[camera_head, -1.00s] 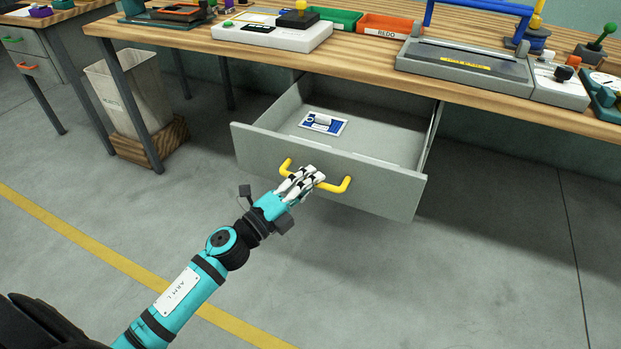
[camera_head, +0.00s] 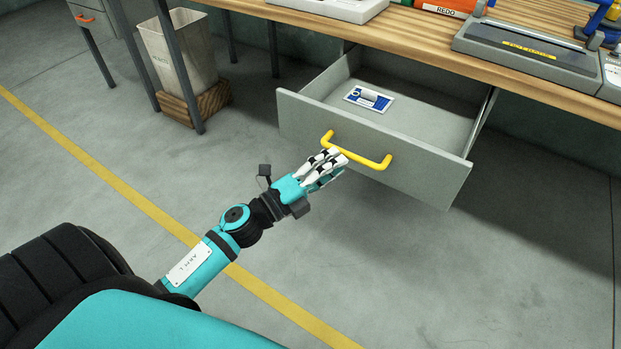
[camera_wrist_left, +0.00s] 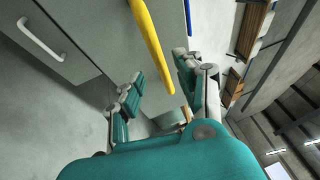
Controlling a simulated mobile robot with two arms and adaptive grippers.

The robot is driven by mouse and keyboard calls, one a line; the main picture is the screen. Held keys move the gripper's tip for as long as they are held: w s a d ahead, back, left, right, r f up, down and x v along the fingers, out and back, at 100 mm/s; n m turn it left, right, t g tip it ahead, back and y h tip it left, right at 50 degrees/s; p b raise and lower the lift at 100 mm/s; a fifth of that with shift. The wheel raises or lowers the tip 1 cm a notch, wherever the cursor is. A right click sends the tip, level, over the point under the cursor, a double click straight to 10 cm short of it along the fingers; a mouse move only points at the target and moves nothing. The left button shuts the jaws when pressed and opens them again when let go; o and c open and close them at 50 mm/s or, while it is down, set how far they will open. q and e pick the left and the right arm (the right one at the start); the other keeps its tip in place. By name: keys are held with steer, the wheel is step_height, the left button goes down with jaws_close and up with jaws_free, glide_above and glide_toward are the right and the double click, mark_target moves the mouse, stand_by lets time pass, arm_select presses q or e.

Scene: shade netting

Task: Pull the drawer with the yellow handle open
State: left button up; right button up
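The grey drawer (camera_head: 420,165) under the workbench stands pulled out, with its inside showing. Its yellow handle (camera_head: 373,161) is a bar across the front panel. My left gripper (camera_head: 333,160) is just in front of the handle, at its left half, and overlaps it slightly in the head view. My right gripper is not in view.
A blue-and-white card (camera_head: 370,98) lies in the drawer. The wooden workbench (camera_head: 425,48) is above it, with a grey tray (camera_head: 520,45) on top. A bin (camera_head: 178,50) stands left. A white handle (camera_wrist_left: 40,38) shows in the wrist view. The floor in front is clear.

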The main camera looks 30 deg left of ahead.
arm_select(q)
steer(key=v, duration=0.7)
stand_by(0.3)
